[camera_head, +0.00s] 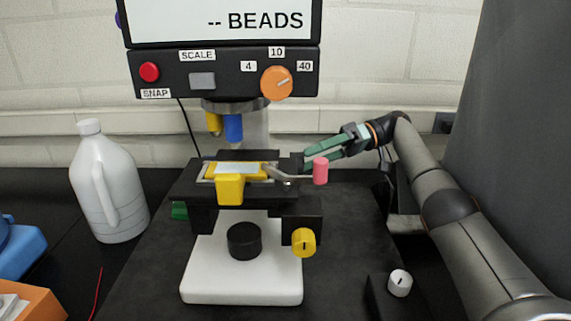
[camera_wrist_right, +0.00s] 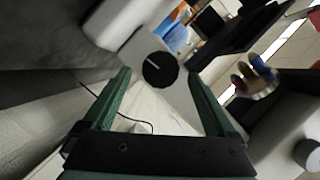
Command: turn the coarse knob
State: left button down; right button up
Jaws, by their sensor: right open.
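A microscope stands in the middle of the head view. In the right wrist view a round black knob (camera_wrist_right: 160,70) with a white pointer line sits on the pale microscope body; I take it as the coarse knob, though no label shows. It is hidden in the head view. My right gripper (camera_head: 307,158) is at the right of the microscope, behind the stage's right end. Its green fingers are open and empty. In the right wrist view the knob shows between the fingertips (camera_wrist_right: 158,78), apparently beyond them, and I see no contact. My left gripper is not in view.
The black stage (camera_head: 257,198) and a pink-ended lever (camera_head: 320,170) are close to my right gripper. A yellow knob (camera_head: 303,242) is below the stage. A white jug (camera_head: 105,185) stands at left. A small white knob (camera_head: 400,283) is at front right.

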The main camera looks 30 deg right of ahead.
jog(key=shift+p+x, duration=0.65)
jog(key=shift+x, duration=2.85)
jog(key=c, duration=1.3)
jog(key=shift+f+n+h+b, duration=0.3)
jog(key=shift+n+b, duration=0.3)
jog(key=shift+b, duration=0.4)
jog(key=shift+c, duration=0.2)
jog(key=shift+r+n+t+h+b, duration=0.1)
jog(key=shift+n+t+h+b, duration=0.2)
jog(key=shift+n+t+b, duration=0.15)
jog(key=shift+d+r, duration=0.1)
jog(key=o, duration=1.3)
